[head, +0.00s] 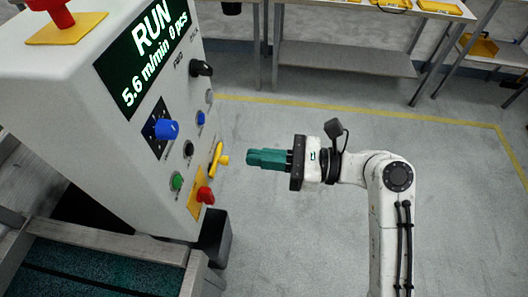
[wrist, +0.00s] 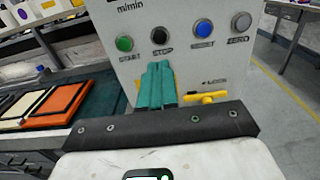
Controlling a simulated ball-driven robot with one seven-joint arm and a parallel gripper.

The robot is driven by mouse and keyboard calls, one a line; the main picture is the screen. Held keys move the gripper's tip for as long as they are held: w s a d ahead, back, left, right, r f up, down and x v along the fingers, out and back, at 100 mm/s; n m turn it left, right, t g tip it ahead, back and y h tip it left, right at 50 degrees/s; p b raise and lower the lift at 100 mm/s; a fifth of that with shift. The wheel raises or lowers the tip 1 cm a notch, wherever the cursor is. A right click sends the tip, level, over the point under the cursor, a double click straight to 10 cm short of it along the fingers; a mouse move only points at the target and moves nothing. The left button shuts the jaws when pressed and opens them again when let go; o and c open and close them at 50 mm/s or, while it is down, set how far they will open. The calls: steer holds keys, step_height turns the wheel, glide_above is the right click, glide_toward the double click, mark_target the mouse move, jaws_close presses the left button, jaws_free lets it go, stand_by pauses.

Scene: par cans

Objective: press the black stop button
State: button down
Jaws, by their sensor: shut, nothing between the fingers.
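The black stop button (head: 188,149) sits on the sloped white face of the control box (head: 60,105), between a green button (head: 177,181) and a blue button (head: 200,118). In the wrist view the black button (wrist: 159,36) is labelled STOP, with the green button (wrist: 124,43) to its left and the blue button (wrist: 203,28) to its right. My gripper (head: 250,158) has teal fingers shut together and empty. It points at the panel from the right, with a gap to it. In the wrist view the fingertips (wrist: 159,65) appear just below the black button, not covering it.
A yellow handle (head: 218,160) juts from the panel near my fingertips, with a red knob (head: 205,195) below it. A blue dial (head: 166,129) and a black selector (head: 201,68) also protrude. The display (head: 145,55) reads RUN. Floor to the right is clear.

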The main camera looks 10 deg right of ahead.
mark_target(192, 150)
steer(key=p+x, duration=0.1)
steer(key=x, duration=0.9)
steer(key=shift+w+a, duration=0.1)
steer(key=shift+a, duration=0.15)
